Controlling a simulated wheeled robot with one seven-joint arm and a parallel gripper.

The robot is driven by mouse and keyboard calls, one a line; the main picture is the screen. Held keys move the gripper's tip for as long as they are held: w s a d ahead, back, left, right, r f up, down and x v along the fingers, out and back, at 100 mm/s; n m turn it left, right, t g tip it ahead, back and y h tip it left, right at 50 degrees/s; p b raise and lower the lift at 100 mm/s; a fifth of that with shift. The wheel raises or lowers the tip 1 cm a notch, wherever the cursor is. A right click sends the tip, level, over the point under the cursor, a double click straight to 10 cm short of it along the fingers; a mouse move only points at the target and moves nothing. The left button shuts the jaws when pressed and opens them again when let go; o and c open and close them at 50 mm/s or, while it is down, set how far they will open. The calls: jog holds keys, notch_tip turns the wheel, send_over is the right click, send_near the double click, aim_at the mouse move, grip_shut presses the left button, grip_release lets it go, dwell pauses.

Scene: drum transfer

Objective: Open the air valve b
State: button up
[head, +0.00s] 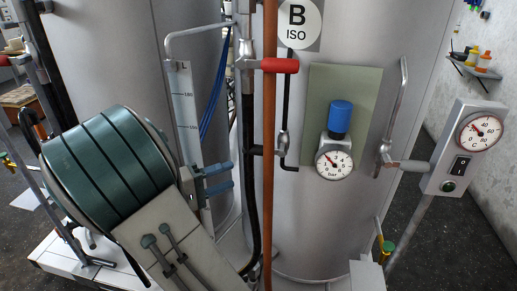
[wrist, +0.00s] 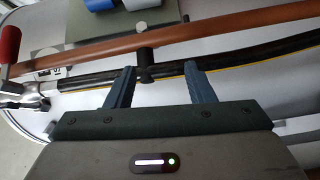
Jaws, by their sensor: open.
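A valve with a red handle (head: 280,65) sits just below the round "B ISO" sign (head: 297,20); the handle lies roughly level, pointing right. No label naming it the air valve is readable. The red handle also shows at the left edge of the wrist view (wrist: 10,45). My gripper (head: 231,175) is open and empty, lower and left of the handle, with its blue-grey fingers pointing right. In the wrist view, my gripper's fingers (wrist: 158,68) stand apart, facing a black hose (wrist: 97,84) and a dark clamp (wrist: 145,62). Contact with them cannot be told.
An orange-brown pipe (head: 269,160) runs upright before the grey tank (head: 310,240). A green panel (head: 365,95) carries a blue knob (head: 340,117) and a gauge (head: 333,164). A control box (head: 463,145) with a gauge stands at right. A bent metal handle (head: 396,120) is between them.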

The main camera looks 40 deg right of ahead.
aim_at(261, 147)
jog(key=shift+t+h, duration=0.4)
jog(key=shift+h, duration=0.5)
jog(key=d+r, duration=0.1)
jog(key=d, duration=0.3)
jog(key=d+r+p, duration=0.1)
jog(key=d, duration=0.3)
jog(key=d+r, duration=0.1)
jog(key=d, duration=0.4)
jog(key=shift+w+p, duration=0.35)
grip_shut()
jog(key=shift+a, duration=0.1)
